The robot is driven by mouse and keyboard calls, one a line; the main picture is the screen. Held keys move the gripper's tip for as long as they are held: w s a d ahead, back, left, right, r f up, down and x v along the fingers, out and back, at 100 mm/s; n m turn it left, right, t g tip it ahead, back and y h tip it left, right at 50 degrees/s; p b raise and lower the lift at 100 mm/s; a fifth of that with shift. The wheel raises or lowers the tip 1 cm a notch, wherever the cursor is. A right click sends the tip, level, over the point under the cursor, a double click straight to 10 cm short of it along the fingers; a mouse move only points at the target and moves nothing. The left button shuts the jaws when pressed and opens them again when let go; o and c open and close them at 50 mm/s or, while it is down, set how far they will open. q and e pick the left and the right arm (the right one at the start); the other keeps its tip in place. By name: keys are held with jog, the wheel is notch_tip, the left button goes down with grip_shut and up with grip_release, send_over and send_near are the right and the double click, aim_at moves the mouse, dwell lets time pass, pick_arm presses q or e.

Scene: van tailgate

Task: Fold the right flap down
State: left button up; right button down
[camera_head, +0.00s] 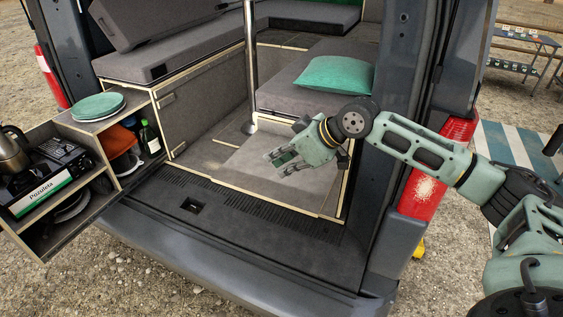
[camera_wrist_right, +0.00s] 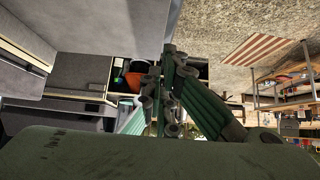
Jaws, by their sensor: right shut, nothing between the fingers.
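My right gripper (camera_head: 279,164) reaches into the van's rear opening from the right and is shut, with nothing between its fingers. In the right wrist view its fingers (camera_wrist_right: 163,92) are close together. Below it in the head view, a light grey panel (camera_head: 245,168) with a pale wood edge lies low at the right of the van floor; it looks like the right flap, lying about flat. The gripper hides part of it, and I cannot tell whether they touch. My left gripper is not in view.
A pull-out kitchen unit (camera_head: 118,172) with a stove (camera_head: 48,175), kettle (camera_head: 12,145) and plates (camera_head: 98,106) stands at the left. A metal post (camera_head: 251,60) rises behind the gripper. A green pillow (camera_head: 335,74) lies on the right bench. The rear sill (camera_head: 240,220) is mostly clear.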

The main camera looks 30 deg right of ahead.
aim_at(265, 195)
jog(key=p+x, duration=0.1)
jog(key=x, duration=0.4)
jog(key=shift+w+a+f, duration=0.15)
jog(key=shift+w+a, duration=0.1)
jog(key=shift+a, duration=0.05)
jog(key=f, duration=0.1)
jog(key=f+p, duration=0.1)
jog(key=f, duration=0.1)
jog(key=shift+w+a+f+p, duration=0.1)
jog(key=shift+w+f+p, duration=0.15)
jog(key=shift+f+p, duration=0.15)
jog(key=shift+s+f, duration=0.1)
jog(key=shift+f, duration=0.45)
jog(key=shift+f, duration=0.1)
